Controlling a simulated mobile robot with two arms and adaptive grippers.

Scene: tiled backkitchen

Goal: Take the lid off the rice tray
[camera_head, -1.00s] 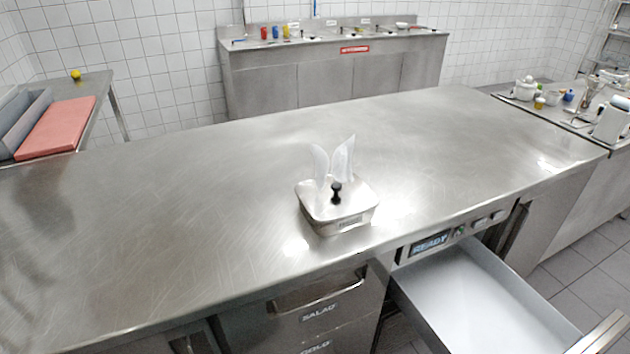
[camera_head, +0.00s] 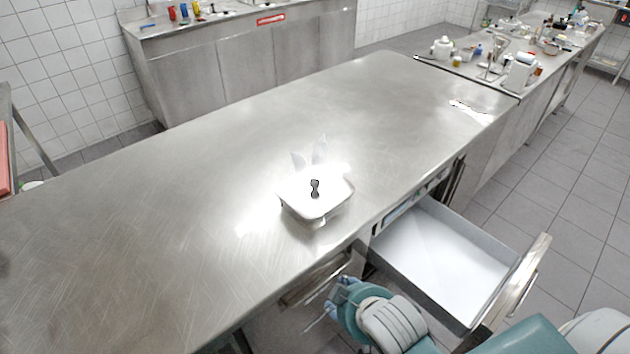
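The rice tray (camera_head: 318,218) is a small metal container on the steel worktop, near its front edge. Its lid (camera_head: 335,192) is on top, with a dark knob (camera_head: 315,187) in the middle; glare washes out much of its surface. My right arm, teal and white, comes in from the bottom right. Its gripper (camera_head: 338,296) is low in front of the worktop's edge, below and apart from the tray. Its fingers are small and partly hidden, so I cannot tell whether they are open. My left gripper is out of view.
Two pale, pointed upright shapes (camera_head: 310,152) stand at the tray's back. An open, empty white drawer (camera_head: 440,250) juts out at the front right, near my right arm. The worktop (camera_head: 150,220) around the tray is otherwise bare. A cluttered counter (camera_head: 470,65) stands at the back right.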

